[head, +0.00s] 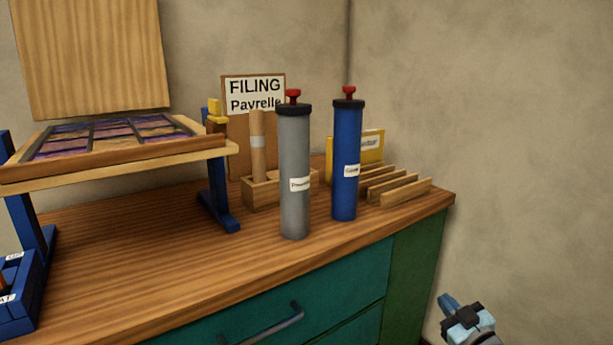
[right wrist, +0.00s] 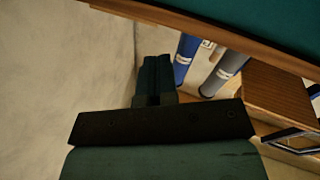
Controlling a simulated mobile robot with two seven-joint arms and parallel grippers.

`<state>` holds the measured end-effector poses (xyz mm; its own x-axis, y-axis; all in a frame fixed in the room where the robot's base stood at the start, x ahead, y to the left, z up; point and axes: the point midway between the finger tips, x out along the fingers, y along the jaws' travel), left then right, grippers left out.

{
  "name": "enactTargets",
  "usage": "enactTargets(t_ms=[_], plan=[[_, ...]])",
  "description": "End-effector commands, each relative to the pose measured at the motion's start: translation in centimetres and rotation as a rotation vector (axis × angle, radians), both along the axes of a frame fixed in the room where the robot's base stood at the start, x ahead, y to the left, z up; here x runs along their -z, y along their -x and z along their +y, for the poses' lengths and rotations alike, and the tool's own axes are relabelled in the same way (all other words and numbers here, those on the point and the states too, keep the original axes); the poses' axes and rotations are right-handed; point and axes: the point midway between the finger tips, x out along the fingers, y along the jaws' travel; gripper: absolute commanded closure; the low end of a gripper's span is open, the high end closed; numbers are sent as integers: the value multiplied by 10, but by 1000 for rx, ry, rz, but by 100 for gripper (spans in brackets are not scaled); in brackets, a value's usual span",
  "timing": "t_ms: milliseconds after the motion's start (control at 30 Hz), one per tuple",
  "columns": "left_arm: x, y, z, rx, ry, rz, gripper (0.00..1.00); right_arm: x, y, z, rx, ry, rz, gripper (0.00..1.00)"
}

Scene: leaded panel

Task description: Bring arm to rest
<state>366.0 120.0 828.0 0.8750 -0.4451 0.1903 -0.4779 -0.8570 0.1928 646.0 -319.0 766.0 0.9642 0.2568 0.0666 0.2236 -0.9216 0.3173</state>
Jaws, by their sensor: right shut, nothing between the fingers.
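My right gripper (head: 449,302) is low at the right in the head view, off the right end of the bench and in front of the wall. Its fingers are shut with nothing between them. In the right wrist view its two dark fingers (right wrist: 154,72) lie side by side. My left gripper is not in view. The leaded panel (head: 105,134), with purple and tan panes in a wooden frame, lies on a raised stand at the left of the head view, far from the right gripper.
A grey cylinder (head: 294,160) and a blue cylinder (head: 346,150) stand upright on the wooden bench (head: 150,275). Wooden slats (head: 405,190) and a filing sign (head: 254,90) are behind. A blue box (head: 18,295) is at left. Teal drawers (head: 340,275) front the bench.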

Motion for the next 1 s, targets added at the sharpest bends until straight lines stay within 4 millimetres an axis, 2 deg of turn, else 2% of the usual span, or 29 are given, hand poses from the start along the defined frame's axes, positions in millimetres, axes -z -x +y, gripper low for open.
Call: enactTargets(t_ms=[33,100,233,300,400,600,700,733,1000], plan=[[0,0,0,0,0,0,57,10,29,32,-46,-40,16,100],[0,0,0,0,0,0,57,16,66,70,-99,-97,32,100],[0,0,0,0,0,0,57,12,134,128,-179,-211,53,100],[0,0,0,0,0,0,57,4,165,149,-209,-268,61,100],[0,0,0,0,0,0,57,-12,203,171,-237,-345,68,100],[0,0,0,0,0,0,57,-48,263,195,-267,-484,73,100],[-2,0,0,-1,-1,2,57,-69,285,200,-270,-544,74,100],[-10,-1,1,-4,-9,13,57,-74,281,199,-264,-526,85,100],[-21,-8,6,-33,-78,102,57,-84,272,193,-210,-468,172,100]])
